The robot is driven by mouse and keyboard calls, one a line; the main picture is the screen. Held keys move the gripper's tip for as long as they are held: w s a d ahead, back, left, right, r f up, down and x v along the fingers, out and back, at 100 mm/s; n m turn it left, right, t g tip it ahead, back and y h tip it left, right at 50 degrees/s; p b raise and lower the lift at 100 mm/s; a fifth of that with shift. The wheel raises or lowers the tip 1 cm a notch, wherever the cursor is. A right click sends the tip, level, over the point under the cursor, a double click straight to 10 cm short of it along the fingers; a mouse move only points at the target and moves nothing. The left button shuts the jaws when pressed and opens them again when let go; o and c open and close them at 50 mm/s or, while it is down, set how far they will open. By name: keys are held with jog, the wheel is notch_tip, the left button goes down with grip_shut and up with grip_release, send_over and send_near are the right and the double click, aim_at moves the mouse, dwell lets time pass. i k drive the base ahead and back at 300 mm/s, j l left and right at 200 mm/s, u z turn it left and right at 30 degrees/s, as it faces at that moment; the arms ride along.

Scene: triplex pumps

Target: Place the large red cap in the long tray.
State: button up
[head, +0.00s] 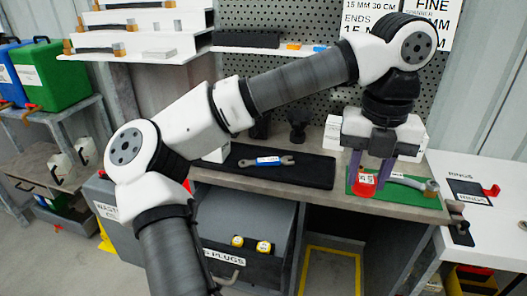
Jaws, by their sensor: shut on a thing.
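The large red cap (364,187) is at the left part of the green tray (395,201) on the bench. My gripper (369,174) points straight down with its purple fingers on either side of the cap and is shut on it. Whether the cap touches the green surface or hangs just above it, I cannot tell. A long black tray (310,176) lies to the left on the same bench. A wrench (287,160) with a blue and white label lies on it. My arm hides part of the bench's left side.
A metal tool (412,184) lies on the green tray, right of the cap. A perforated board (290,15) and a shelf (265,50) stand behind the bench. A white table (500,225) with small labelled spots is at right. The black tray's right part looks clear.

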aim_at(318, 172)
jog(key=i, duration=1)
